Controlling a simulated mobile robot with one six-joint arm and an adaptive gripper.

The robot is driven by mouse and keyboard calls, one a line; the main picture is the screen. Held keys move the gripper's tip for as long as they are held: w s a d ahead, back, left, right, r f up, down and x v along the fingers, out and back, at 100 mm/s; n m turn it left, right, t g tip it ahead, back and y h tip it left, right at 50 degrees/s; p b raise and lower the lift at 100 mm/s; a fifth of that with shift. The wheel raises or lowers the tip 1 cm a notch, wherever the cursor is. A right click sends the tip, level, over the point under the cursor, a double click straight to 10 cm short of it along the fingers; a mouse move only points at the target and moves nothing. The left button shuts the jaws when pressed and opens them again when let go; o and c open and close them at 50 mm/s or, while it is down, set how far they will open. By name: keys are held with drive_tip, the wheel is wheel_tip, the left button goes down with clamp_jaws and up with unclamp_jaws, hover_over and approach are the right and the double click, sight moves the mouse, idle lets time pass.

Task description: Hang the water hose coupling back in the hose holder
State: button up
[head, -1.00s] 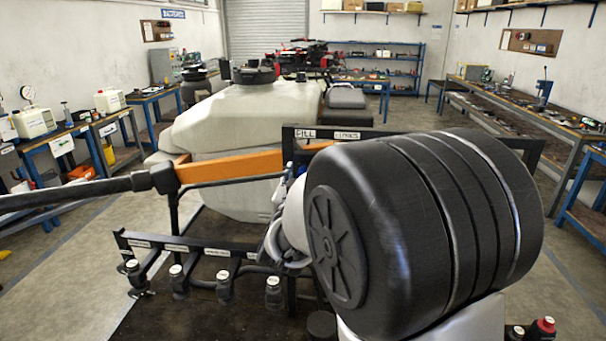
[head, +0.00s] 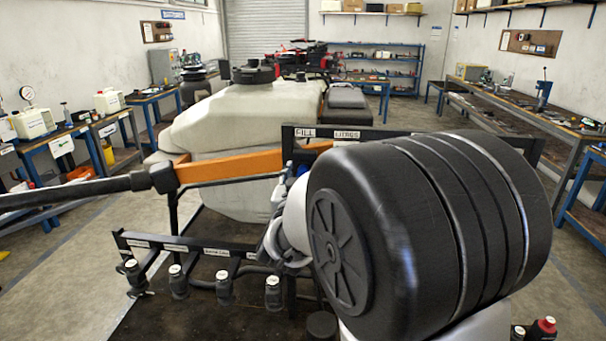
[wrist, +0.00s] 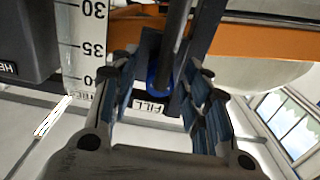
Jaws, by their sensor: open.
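In the wrist view my gripper (wrist: 157,68) is open, its two blue-padded fingers on either side of a dark upright hose or pipe with a blue collar (wrist: 158,82). This looks like the water hose coupling. The fingers do not clearly touch it. In the head view my gripper (head: 275,240) shows only in part, as my dark arm link covers much of it. A small blue patch (head: 302,171) shows near the FILL label. I cannot make out the hose holder for certain.
A black frame with a FILL label (head: 304,133) stands behind my arm. An orange boom (head: 225,169) crosses in front of the white tank (head: 235,115). A labelled rail (head: 180,246) with several white-capped valves is at lower left. The wrist view shows a numbered scale (wrist: 85,40).

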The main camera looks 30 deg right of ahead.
drive_tip(key=shift+c, duration=0.2)
clamp_jaws()
idle(0.3)
idle(0.3)
drive_tip(key=shift+v, duration=3)
drive_tip(key=shift+w+a, duration=0.1)
